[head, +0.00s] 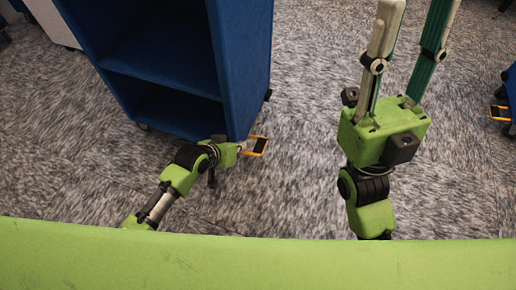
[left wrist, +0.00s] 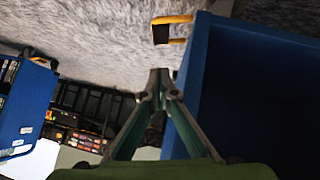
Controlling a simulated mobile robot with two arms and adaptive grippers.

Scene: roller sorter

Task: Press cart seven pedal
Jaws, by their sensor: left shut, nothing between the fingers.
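A blue cart (head: 243,65) with open shelves stands at the upper left of the head view; no number is legible on it. Its pedal (head: 258,146), a yellow frame with a black pad, sticks out low beside the cart's near corner. My left gripper (head: 238,149) is shut and empty close to the pedal; contact cannot be told. In the left wrist view the shut fingertips (left wrist: 158,76) point toward the pedal (left wrist: 172,31), and the cart wall (left wrist: 250,45) is on the right. My right gripper (head: 425,12) is open, its fingertips cut off at the top.
Another blue cart (head: 510,95) with a yellow-edged pedal (head: 500,113) shows at the right edge. A pale cabinet (head: 53,18) is at the upper left. Grey carpet (head: 305,130) is clear between the carts.

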